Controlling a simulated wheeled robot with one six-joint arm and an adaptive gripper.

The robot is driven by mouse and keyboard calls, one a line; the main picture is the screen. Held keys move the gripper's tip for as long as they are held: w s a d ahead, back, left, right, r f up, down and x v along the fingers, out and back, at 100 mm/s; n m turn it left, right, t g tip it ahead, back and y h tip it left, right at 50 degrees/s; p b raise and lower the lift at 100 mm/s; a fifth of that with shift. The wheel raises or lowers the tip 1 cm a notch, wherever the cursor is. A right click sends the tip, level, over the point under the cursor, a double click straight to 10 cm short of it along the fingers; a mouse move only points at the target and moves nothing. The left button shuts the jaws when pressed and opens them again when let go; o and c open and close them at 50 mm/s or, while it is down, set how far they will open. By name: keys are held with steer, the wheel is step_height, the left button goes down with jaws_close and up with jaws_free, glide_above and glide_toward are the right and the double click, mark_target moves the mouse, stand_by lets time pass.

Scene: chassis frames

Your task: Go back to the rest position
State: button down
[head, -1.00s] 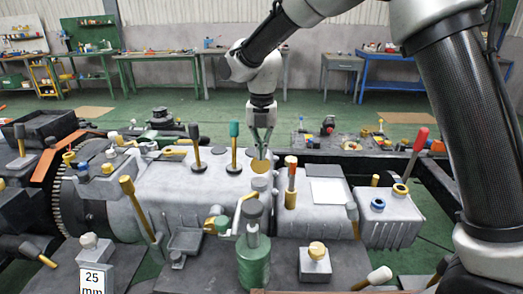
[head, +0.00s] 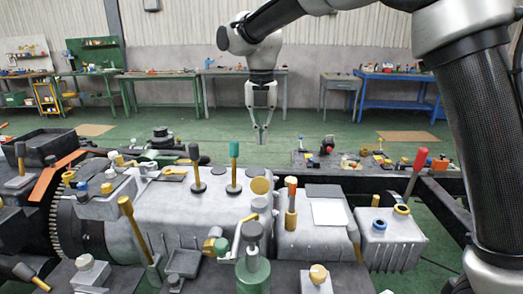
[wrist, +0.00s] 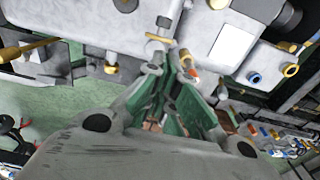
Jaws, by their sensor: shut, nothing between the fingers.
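My gripper (head: 262,142) hangs from my arm in the head view, fingers pointing down, above and behind the grey gearbox housing (head: 185,215). Its fingertips are close together and hold nothing. It stands clear of the housing's levers in the picture. In the wrist view my gripper (wrist: 168,40) fills the middle, with its fingers converging near the top and the housing and knobs beyond. The exact gap at the tips is hard to see there.
A black-knobbed lever (head: 196,165) and a green-knobbed lever (head: 234,165) rise from the housing. A red-handled lever (head: 415,170) stands at the right. A green cylinder (head: 253,275) is in front. Workbenches (head: 245,75) line the back wall, with open green floor before them.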

steer(key=s+d+m+t, duration=0.1)
steer(key=s+d+m, duration=0.7)
steer(key=d+m, duration=0.4)
steer(key=s+d+r+m+t, duration=0.1)
steer(key=s+d+m+t, duration=0.1)
steer(key=s+d+m, duration=0.7)
steer(key=s+d+m+t, duration=0.2)
steer(key=s+d+m, duration=0.6)
steer(key=d+m, duration=0.6)
steer(key=shift+s+d+r+m, duration=0.2)
steer(key=shift+s+d+m, duration=0.15)
steer(key=shift+d, duration=1.35)
